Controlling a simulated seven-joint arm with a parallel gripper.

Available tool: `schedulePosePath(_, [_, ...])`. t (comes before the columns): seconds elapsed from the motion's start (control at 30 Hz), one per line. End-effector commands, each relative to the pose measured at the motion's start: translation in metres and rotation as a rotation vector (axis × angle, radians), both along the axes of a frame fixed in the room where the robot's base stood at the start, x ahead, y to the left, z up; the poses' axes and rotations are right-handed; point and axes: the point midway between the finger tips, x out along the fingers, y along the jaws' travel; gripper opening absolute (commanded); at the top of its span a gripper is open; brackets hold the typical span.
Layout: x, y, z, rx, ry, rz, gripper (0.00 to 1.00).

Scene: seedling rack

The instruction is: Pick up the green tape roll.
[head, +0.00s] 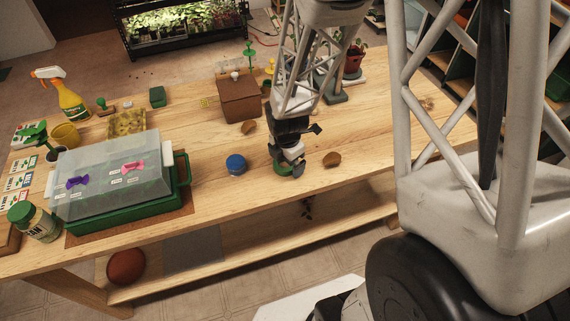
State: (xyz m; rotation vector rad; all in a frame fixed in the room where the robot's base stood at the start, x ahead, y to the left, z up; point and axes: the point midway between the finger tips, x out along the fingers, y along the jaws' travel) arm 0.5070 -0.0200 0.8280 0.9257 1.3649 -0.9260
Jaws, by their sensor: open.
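A green tape roll (281,170) lies on the wooden table near its front edge, partly hidden by my gripper. My gripper (288,167) points down right over the roll, with its dark fingertips at the roll's height. Its jaws are open. I cannot tell from this view whether the fingers touch the roll or straddle its rim.
A blue round item (236,164) lies just left of the roll. Brown pieces lie right (332,159) and behind (249,127). A brown box (240,100) stands farther back. A green tray (180,205) with a clear cover (110,170) fills the left front.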

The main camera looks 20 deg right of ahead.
Motion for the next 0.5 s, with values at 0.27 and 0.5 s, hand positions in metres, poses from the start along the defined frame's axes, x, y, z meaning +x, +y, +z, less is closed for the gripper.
schedulePosePath(0.27, [0.0000, 0.0000, 0.0001, 0.000, 0.000, 0.000, 1.00])
schedulePosePath(0.5, [0.0000, 0.0000, 0.0001, 0.000, 0.000, 0.000, 0.65])
